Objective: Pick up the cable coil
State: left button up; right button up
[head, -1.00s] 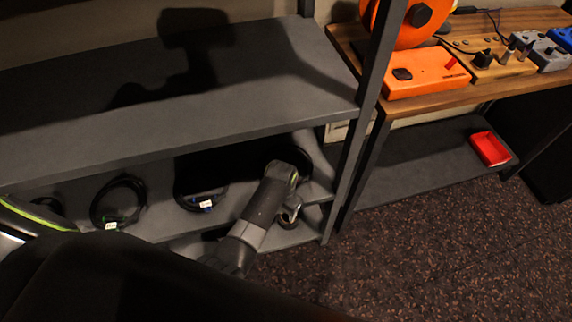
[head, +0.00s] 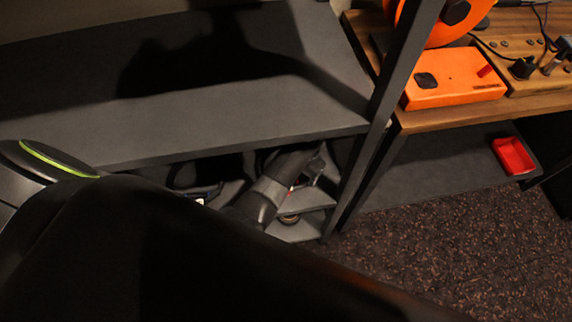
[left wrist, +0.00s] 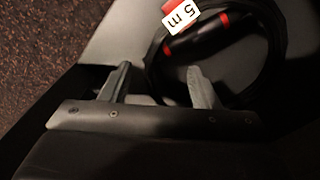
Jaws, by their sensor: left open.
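A black cable coil (left wrist: 205,38) with red bands and a white "5 m" label lies on a grey shelf in the left wrist view. My left gripper (left wrist: 158,76) is open. In the picture the coil's near left edge falls between its two fingers, and the right finger overlaps the loops. I cannot tell whether they touch. In the head view my left gripper (head: 314,168) reaches in under the upper shelf board, beside the rack post, and largely hides that coil. Another dark coil (head: 205,190) shows partly to its left. My right gripper is not in view.
The upper shelf board (head: 230,115) hangs over the left gripper, and a dark rack post (head: 385,105) stands to its right. A wooden desk (head: 430,118) with an orange box (head: 455,78) and a lower shelf with a red tray (head: 513,156) stand further right. Carpet below is clear.

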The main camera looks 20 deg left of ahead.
aim_at(304, 178)
pick_arm(q)
jog(key=f, duration=0.2)
jog(key=f+b, duration=0.1)
jog(key=shift+w+d+f, duration=0.15)
jog(key=shift+w+f, duration=0.1)
jog(key=shift+f, duration=0.35)
jog(key=c, duration=1.2)
grip_shut()
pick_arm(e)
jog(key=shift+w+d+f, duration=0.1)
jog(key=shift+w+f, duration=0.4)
